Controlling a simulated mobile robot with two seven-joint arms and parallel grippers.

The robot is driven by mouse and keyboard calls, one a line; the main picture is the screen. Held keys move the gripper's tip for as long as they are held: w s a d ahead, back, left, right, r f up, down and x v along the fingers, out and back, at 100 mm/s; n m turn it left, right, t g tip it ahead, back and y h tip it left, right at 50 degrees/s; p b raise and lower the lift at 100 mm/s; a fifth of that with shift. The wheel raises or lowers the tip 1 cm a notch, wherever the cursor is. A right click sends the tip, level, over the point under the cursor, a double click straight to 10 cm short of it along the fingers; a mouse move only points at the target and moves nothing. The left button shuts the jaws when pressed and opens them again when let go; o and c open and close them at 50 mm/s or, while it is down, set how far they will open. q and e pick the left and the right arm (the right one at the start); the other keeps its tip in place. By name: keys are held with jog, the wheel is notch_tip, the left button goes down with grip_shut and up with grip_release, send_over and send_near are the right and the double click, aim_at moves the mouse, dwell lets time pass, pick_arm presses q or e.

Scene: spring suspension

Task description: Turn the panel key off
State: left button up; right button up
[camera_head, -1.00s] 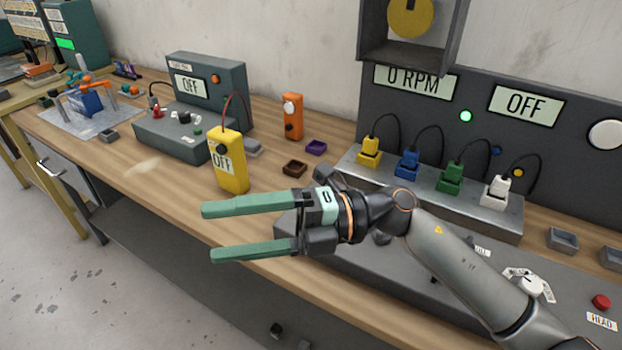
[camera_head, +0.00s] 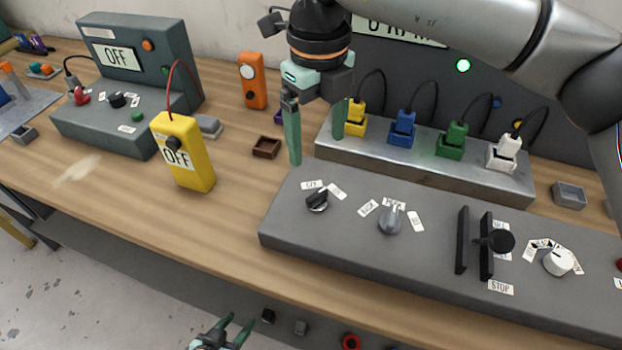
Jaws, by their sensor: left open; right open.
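A grey control panel (camera_head: 350,245) lies on the bench front right. At its left end is a small black turn switch (camera_head: 317,201) between two white labels, with a silver base. Right of it is a grey pointer knob (camera_head: 391,219) among three labels. The labels are too small to read surely, so I cannot tell which one is the key. My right gripper (camera_head: 316,150) points down, open and empty, above and behind the black switch. My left gripper (camera_head: 239,322) is open and empty at the bottom edge, low in front of the bench.
A black lever (camera_head: 495,240) between upright plates and a white dial (camera_head: 558,262) stand further right on the panel. A metal strip (camera_head: 335,148) with several coloured plugs lies behind. A yellow meter (camera_head: 185,150) reading OFF stands left. Bare bench (camera_head: 215,230) lies left of the panel.

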aim_at(316, 192)
notch_tip(316, 192, down, 11)
jog(key=shift+s+f+p, duration=0.1)
jog(key=shift+f+p, duration=0.1)
jog(key=shift+p, duration=0.1)
jog(key=c, duration=1.4)
